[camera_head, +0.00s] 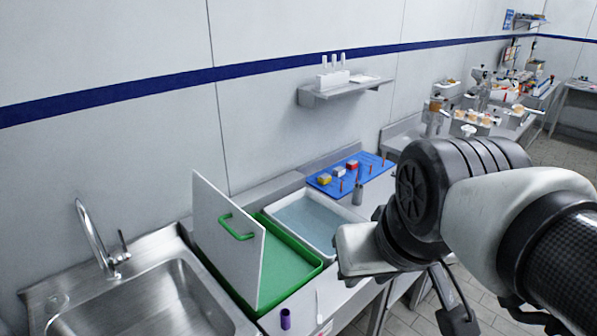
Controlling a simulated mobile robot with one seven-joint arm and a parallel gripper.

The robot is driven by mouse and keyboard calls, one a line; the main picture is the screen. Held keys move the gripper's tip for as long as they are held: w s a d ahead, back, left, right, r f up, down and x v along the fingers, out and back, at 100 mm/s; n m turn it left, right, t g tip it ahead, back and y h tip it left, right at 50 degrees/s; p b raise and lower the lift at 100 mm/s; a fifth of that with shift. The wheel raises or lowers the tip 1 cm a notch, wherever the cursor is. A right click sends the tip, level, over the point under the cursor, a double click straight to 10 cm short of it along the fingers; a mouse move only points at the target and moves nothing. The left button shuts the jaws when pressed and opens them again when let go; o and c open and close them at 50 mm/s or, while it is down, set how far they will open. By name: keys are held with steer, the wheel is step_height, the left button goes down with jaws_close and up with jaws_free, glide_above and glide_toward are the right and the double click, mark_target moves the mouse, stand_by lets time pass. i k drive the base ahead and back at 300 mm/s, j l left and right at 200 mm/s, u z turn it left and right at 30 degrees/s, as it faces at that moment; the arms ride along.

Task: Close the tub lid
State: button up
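The green tub (318,266) stands on the counter right of the sink, and its green inside shows. Its white lid (213,222) stands up steeply along the tub's left side, so the tub is open. A green handle (237,228) is on the lid's face toward the tub. My gripper (458,314) is at the lower right, in front of the counter and well apart from lid and handle. Dark finger parts point downward. My arm hides part of it, so its opening and whether it holds anything are unclear.
A white tray (333,250) of bluish liquid sits directly behind the tub. A blue board (375,164) with small blocks and pegs lies farther back. A steel sink with a tall faucet (93,240) is at left. A purple cylinder (285,319) stands at the front edge.

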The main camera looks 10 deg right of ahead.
mark_target(233, 240)
steer(key=i+j+u, duration=0.1)
steer(key=u, duration=0.75)
steer(key=i+l, duration=0.05)
